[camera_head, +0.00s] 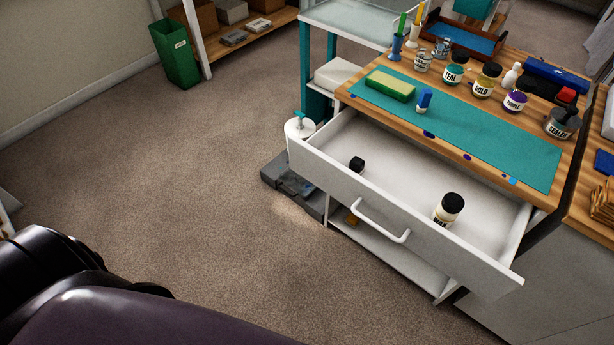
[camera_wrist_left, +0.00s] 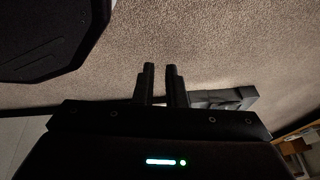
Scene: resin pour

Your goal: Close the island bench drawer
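The island bench drawer (camera_head: 325,172) is pulled well out from under the wooden bench top (camera_head: 548,192) in the head view. It is white with a white bar handle (camera_head: 383,222) on its front. A jar labelled WAX (camera_head: 448,209) and a small black-capped item (camera_head: 357,164) are inside. My left gripper (camera_wrist_left: 161,70) shows only in the left wrist view. Its two dark fingers are apart with bare carpet between them, and it holds nothing. The drawer is not recognisable in that view. My right gripper is in neither view.
A teal mat (camera_head: 480,135) with a sponge (camera_head: 390,86) and several jars cover the bench top. A dark grey object (camera_head: 292,186) lies on the floor beside the drawer's left end. A green bin (camera_head: 176,54) stands farther back. Carpet left of the bench is clear.

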